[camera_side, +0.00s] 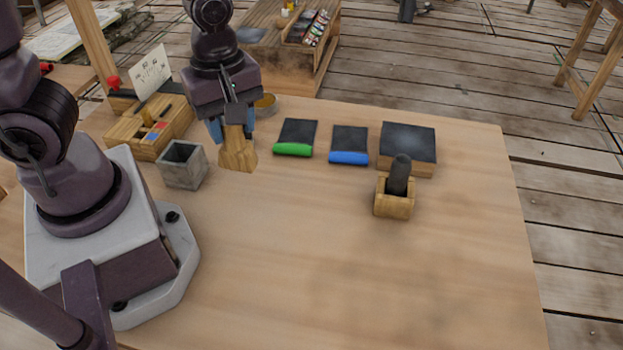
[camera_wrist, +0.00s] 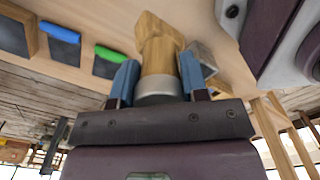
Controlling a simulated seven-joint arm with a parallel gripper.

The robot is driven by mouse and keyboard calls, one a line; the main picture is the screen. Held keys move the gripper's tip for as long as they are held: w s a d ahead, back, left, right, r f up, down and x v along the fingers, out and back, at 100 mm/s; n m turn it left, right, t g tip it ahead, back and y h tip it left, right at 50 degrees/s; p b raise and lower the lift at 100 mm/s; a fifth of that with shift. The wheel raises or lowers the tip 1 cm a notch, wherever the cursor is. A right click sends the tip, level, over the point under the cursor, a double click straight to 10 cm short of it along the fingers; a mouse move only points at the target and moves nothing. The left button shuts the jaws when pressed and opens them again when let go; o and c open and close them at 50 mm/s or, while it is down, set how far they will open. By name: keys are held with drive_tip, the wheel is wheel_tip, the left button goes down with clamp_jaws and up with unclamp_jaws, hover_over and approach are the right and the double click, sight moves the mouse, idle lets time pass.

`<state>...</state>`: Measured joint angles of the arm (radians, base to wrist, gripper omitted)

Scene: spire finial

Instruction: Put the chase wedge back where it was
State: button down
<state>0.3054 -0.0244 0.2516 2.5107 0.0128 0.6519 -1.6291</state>
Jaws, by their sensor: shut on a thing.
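My gripper (camera_side: 234,132) is shut on a wooden tool, which I take to be the chase wedge (camera_side: 238,158). The wedge points downward and widens to a blunt wooden end. In the wrist view, my gripper's blue fingers (camera_wrist: 158,82) stand on either side of the wedge (camera_wrist: 160,50), and a grey metal band shows on it between them. The wedge's end is near the table surface, between the grey square box and the green-edged pad. I cannot tell whether it touches the table.
An open grey box (camera_side: 183,165) stands to the left. A wooden tray (camera_side: 137,143) with small items is behind it. A green-edged pad (camera_side: 297,134), a blue-edged pad (camera_side: 349,143) and a dark-topped block (camera_side: 408,145) lie right. A wooden holder (camera_side: 393,206) bears a dark cylinder (camera_side: 400,172). The table's front is clear.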

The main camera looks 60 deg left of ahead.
drive_tip(key=shift+w+d+f, duration=0.2)
drive_tip(key=shift+w+f, duration=3)
drive_tip(key=shift+w, duration=0.2)
drive_tip(key=shift+w+d+f, duration=0.15)
drive_tip(key=shift+w+f, duration=3.05)
drive_tip(key=shift+w, duration=0.2)
drive_tip(key=shift+f, duration=0.2)
drive_tip(key=c, duration=0.6)
unclamp_jaws()
drive_tip(key=shift+c, duration=0.2)
drive_tip(key=shift+r, duration=0.1)
